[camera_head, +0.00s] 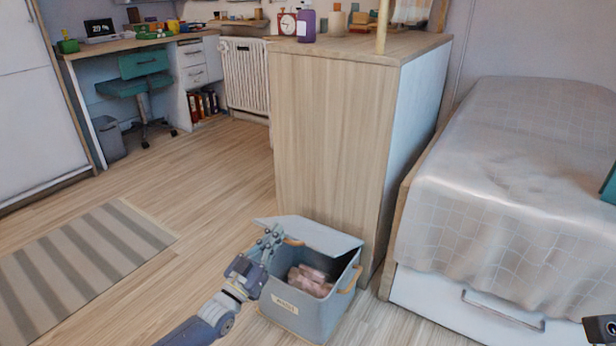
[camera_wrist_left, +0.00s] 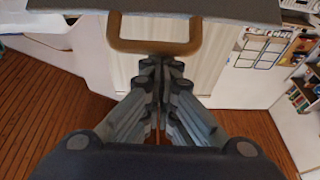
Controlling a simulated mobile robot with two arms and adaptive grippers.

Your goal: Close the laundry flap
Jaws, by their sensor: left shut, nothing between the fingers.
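The laundry box (camera_head: 306,310) is a grey bin with tan handles and a label, standing on the floor against the wooden cabinet. Its grey flap (camera_head: 325,238) is raised and tilted, leaving the front open, with pinkish cloth (camera_head: 310,281) showing inside. My left gripper (camera_head: 272,236) is shut and empty at the left edge of the flap, near its tan handle (camera_head: 293,242). In the left wrist view the closed fingertips (camera_wrist_left: 163,64) lie just below the tan handle (camera_wrist_left: 154,46) and flap edge (camera_wrist_left: 225,10). Whether they touch is unclear.
The wooden cabinet (camera_head: 325,140) stands directly behind the box. The bed (camera_head: 510,180) with a drawer (camera_head: 470,305) is at the right. A striped rug (camera_head: 80,265) lies at the left. The wooden floor (camera_head: 205,200) between rug and cabinet is clear.

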